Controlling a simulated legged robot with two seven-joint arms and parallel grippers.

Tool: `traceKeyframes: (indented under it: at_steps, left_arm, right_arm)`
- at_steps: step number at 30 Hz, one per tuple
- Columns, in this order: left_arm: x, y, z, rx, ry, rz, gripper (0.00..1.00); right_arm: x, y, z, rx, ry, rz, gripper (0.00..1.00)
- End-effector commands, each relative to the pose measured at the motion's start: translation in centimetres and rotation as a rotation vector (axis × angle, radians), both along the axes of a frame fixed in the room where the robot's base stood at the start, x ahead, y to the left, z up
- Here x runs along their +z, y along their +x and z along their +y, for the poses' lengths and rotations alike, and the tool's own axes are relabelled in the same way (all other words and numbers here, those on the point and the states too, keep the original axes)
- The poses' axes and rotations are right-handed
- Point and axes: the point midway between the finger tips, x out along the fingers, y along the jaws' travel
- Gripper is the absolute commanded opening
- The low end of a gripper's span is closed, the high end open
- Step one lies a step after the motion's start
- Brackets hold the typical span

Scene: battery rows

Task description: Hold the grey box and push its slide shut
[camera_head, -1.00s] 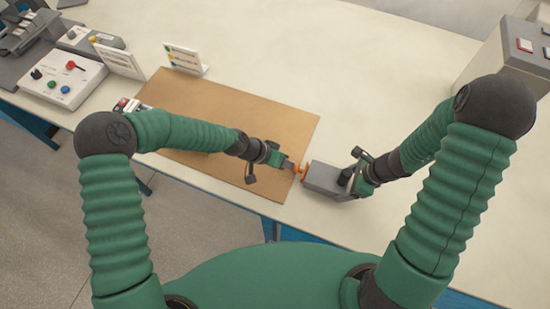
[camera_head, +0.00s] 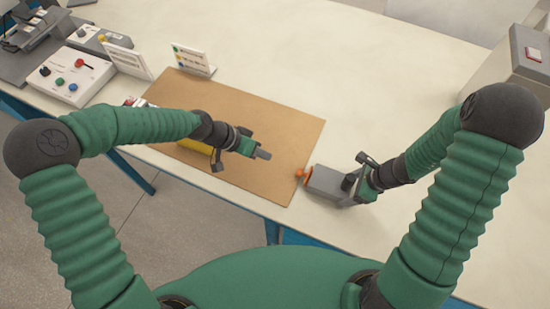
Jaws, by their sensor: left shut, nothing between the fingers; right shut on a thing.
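The grey box (camera_head: 326,183) lies on the table just right of the brown mat (camera_head: 285,178). The orange knob of its slide (camera_head: 301,174) sticks out at the box's left end, close to the box; how far the slide is in is too small to tell.
A yellow thing (camera_head: 194,146) is partly hidden behind my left arm. White label cards (camera_head: 193,60) stand behind the mat. A button panel (camera_head: 70,80) is at the far left, and a grey box with a red switch (camera_head: 533,55) at the right. The table's middle back is clear.

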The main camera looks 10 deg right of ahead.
Motion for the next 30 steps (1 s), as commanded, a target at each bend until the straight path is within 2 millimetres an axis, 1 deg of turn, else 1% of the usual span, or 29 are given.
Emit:
traceKeyframes:
  at_steps: [3,9,10,12,15,23,26,29,30]
  left_arm:
    - [0.6,-0.1,0.5,0.001,0.001,0.0,0.0]
    - [0.6,-0.1,0.5,0.0,0.001,0.001,0.0]
    - [0.6,-0.1,0.5,0.0,0.001,0.001,0.0]
    - [0.6,-0.1,0.5,0.0,0.001,0.001,0.0]
    - [0.6,-0.1,0.5,0.0,0.001,0.001,0.0]
    - [0.6,-0.1,0.5,0.0,0.001,0.0,0.0]
    - [0.6,-0.1,0.5,0.0,0.001,0.0,0.0]
    - [0.6,-0.1,0.5,0.0,0.001,0.0,0.0]
    - [0.6,-0.1,0.5,0.0,0.001,0.0,0.0]
  right_arm:
    - [0.0,0.0,0.0,0.0,0.0,0.0,0.17]
    - [0.0,0.1,0.0,0.0,0.0,-0.001,0.17]
    - [0.0,0.1,0.0,0.0,0.0,-0.001,0.8]
    - [0.0,0.1,0.0,0.0,0.0,-0.001,0.89]
    - [0.0,0.0,0.0,0.0,0.0,-0.001,1.0]
    - [0.3,0.0,-0.2,-0.001,-0.002,-0.002,1.0]
    - [1.5,-0.1,-0.6,0.0,-0.004,-0.005,1.0]
    - [3.7,-0.5,-1.4,0.001,-0.006,-0.006,1.0]
    - [4.7,-0.7,-1.8,0.002,-0.006,-0.007,1.0]
